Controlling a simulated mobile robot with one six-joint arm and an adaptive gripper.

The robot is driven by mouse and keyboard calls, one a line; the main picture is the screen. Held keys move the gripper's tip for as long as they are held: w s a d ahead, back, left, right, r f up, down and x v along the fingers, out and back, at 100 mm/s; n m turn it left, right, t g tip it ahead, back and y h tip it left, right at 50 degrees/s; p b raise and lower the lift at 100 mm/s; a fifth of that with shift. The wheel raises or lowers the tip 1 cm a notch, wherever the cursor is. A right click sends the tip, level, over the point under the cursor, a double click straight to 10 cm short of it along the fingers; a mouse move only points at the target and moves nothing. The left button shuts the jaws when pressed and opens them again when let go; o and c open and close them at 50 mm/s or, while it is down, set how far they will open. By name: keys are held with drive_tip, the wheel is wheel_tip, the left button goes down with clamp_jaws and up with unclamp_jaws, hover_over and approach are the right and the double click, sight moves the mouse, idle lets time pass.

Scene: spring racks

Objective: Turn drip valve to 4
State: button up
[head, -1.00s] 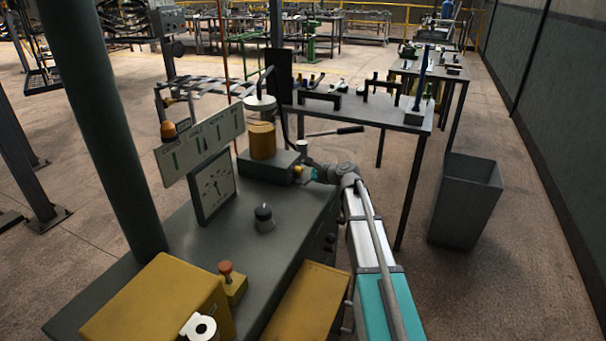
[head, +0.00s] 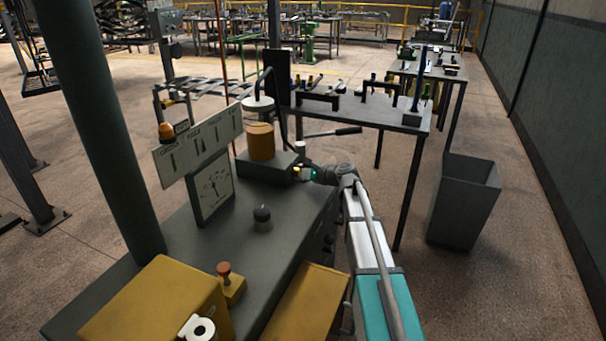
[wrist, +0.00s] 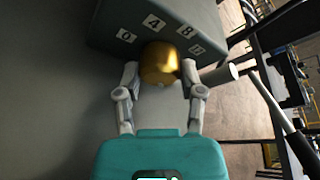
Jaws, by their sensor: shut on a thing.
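The drip valve is a round brass knob (wrist: 160,62) on the face of a grey block (wrist: 205,25), below small white labels that seem to read 0, 4, 8 and 12. My gripper (wrist: 160,75) is shut on the knob, one finger at each side. No pointer mark on the knob can be made out, so its setting is unclear. In the head view my gripper (head: 302,174) meets the right side of the block (head: 262,170), which carries a jar of amber oil (head: 261,141).
The grey bench top also holds a dial gauge (head: 214,188), a black knob (head: 262,214), a red-topped button (head: 225,270) and a yellow box (head: 160,305). A pale rod end (wrist: 220,75) is close right of the knob. A grey bin (head: 463,200) stands right.

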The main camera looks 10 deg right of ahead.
drive_tip(key=shift+s+a+f+n+t+b, duration=0.1)
drive_tip(key=shift+a+n+t+b, duration=0.1)
drive_tip(key=shift+n+t+b, duration=0.6)
idle(0.4)
drive_tip(key=shift+n, duration=0.7)
drive_tip(key=shift+n+t+b, duration=0.9)
drive_tip(key=shift+n+b, duration=0.65)
drive_tip(key=shift+n, duration=0.65)
drive_tip(key=o, duration=1.1)
drive_tip(key=shift+a, duration=0.1)
drive_tip(key=shift+c, duration=0.2)
drive_tip(key=shift+o, duration=0.5)
drive_tip(key=shift+c, duration=1)
drive_tip(key=shift+o, duration=1)
drive_tip(key=shift+d, duration=0.2)
